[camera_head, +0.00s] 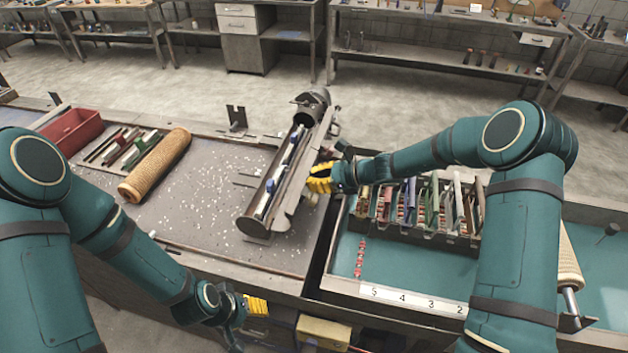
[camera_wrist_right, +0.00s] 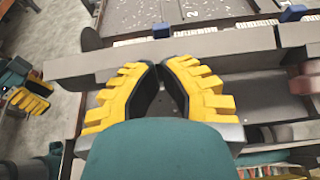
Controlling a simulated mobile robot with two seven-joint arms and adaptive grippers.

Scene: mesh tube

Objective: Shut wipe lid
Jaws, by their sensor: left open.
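A long grey tube housing (camera_head: 250,222) stands tilted on the grey tray, with white strips and blue blocks inside. A long grey flap, which looks like the wipe lid (camera_head: 297,192), stands open along its right side. In the right wrist view the flap shows as a grey bar (camera_wrist_right: 230,42) crossing ahead of my fingers. My right gripper (camera_head: 318,180) is beside the flap; its yellow fingertips (camera_wrist_right: 162,64) meet at the bar. Whether they touch it is unclear. My left gripper (camera_head: 250,312) is open and empty near the bench's front edge, and partly hidden.
A tan mesh roll (camera_head: 155,165) and a red bin (camera_head: 70,131) lie at left. A rack of coloured tools (camera_head: 425,205) stands right of the housing. A numbered white strip (camera_head: 412,300) lies in front. White flecks litter the left tray (camera_head: 200,215).

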